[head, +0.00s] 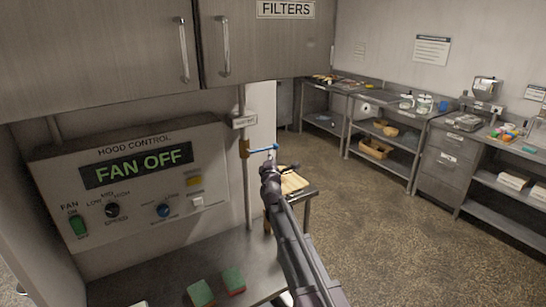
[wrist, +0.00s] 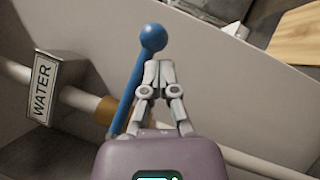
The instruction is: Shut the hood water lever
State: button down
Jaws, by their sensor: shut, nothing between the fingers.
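The hood water lever is a blue handle (head: 263,149) with a ball end, on a brass valve (head: 243,148) in a vertical pipe. It sticks out to the right, roughly square to the pipe. In the wrist view the blue lever (wrist: 127,95) rises from the brass valve (wrist: 106,110) to its ball, just above the fingertips. My gripper (head: 268,163) is just below the lever in the head view. In the wrist view my gripper (wrist: 159,67) is shut and empty, with the lever beside its left finger. I cannot tell whether they touch.
A WATER tag (wrist: 42,88) sits on the pipe. The hood control panel (head: 130,180) reads FAN OFF, left of the pipe. Cabinets (head: 265,40) hang above. A steel counter (head: 160,275) with green-and-red sponges lies below. Open floor (head: 400,240) is to the right.

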jog(key=shift+a+f, duration=0.15)
jog(key=shift+a, duration=0.05)
dwell(0.4)
jog(key=s+d+f+b, duration=0.4)
jog(key=s+f+b, duration=0.4)
jog(key=f+b, duration=0.1)
jog(key=shift+d, duration=0.25)
dwell(0.3)
dwell(0.4)
jog(key=s+d+f+m+g+h, duration=0.1)
jog(key=s+d+m+g+h, duration=0.15)
jog(key=d+m+h, duration=0.3)
jog(key=s+d+f+m+g+h, duration=0.1)
jog(key=s+d+m+h, duration=0.3)
jog(key=d+m, duration=0.25)
jog(key=s+d+f+m+g, duration=0.7)
jog(key=s+d+f+g, duration=0.1)
jog(key=s+a+f+m+g+y, duration=0.1)
jog(key=s+f+m+g+y, duration=0.3)
jog(key=s+f, duration=0.45)
jog(key=s+a+f+n+g+y, duration=0.1)
jog(key=s+a+f+g+y, duration=0.3)
jog(key=s+a, duration=0.4)
jog(key=shift+s+f+g+y, duration=0.3)
jog(key=shift+s+g+y, duration=0.35)
jog(key=shift+s+y, duration=0.3)
